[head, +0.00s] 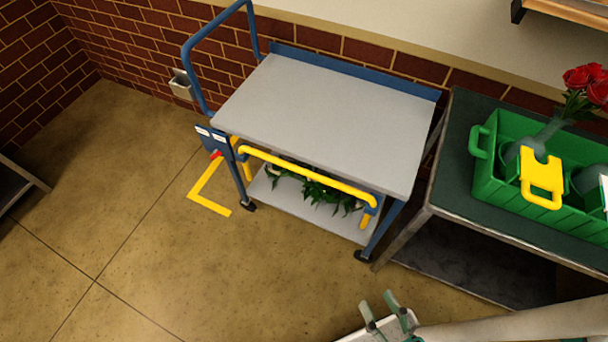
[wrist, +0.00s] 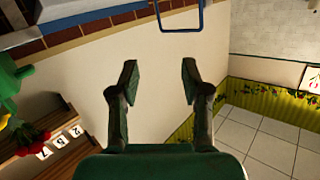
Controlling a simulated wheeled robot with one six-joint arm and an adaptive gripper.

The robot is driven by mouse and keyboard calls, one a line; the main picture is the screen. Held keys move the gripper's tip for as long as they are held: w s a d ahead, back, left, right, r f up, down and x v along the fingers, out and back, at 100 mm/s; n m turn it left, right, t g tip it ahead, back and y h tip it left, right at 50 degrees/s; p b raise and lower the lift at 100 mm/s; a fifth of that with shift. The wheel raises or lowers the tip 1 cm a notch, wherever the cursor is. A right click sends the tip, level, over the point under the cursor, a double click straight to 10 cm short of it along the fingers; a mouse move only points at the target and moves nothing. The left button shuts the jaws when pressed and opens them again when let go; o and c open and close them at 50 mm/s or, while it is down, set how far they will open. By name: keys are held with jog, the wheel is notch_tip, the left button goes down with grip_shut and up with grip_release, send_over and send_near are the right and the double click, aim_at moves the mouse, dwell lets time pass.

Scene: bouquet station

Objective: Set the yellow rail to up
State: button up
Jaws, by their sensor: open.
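The yellow rail (head: 305,172) runs along the front of a blue and grey cart (head: 330,110), below the level of the top's front edge. Its left end meets a bracket by the left front post, and its right end bends down at the right front post. A small red part (head: 215,154) shows beside labelled plates (head: 212,136) at the cart's left front corner. My gripper (head: 378,303) is in front of the cart, low and right, well apart from the rail. In the wrist view my gripper (wrist: 158,80) is open with nothing between its fingers. The rail is not recognisable there.
Green leaves (head: 315,193) lie on the cart's lower shelf. A dark table (head: 450,155) at the right bears a green crate (head: 492,184) with vases, red roses (head: 585,82) and a yellow handle (head: 541,180). The floor (head: 120,200) left of the cart is mostly clear.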

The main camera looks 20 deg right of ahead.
jog(key=w+f+m+t+h, duration=0.1)
jog(key=w+f+m+t, duration=0.1)
jog(key=w+f+m, duration=0.45)
jog(key=w+f+m+t+h, duration=0.1)
jog(key=w+f+m+t, duration=0.15)
jog(key=w, duration=0.75)
jog(key=m+g+h, duration=0.2)
jog(key=m+h, duration=0.4)
jog(key=m, duration=0.5)
send_near(304, 172)
jog(key=x, duration=0.7)
jog(key=f+x, duration=0.1)
jog(key=x, duration=0.2)
jog(key=shift+w+d, duration=0.15)
jog(key=shift+w, duration=0.15)
jog(key=shift+c, duration=0.2)
grip_shut()
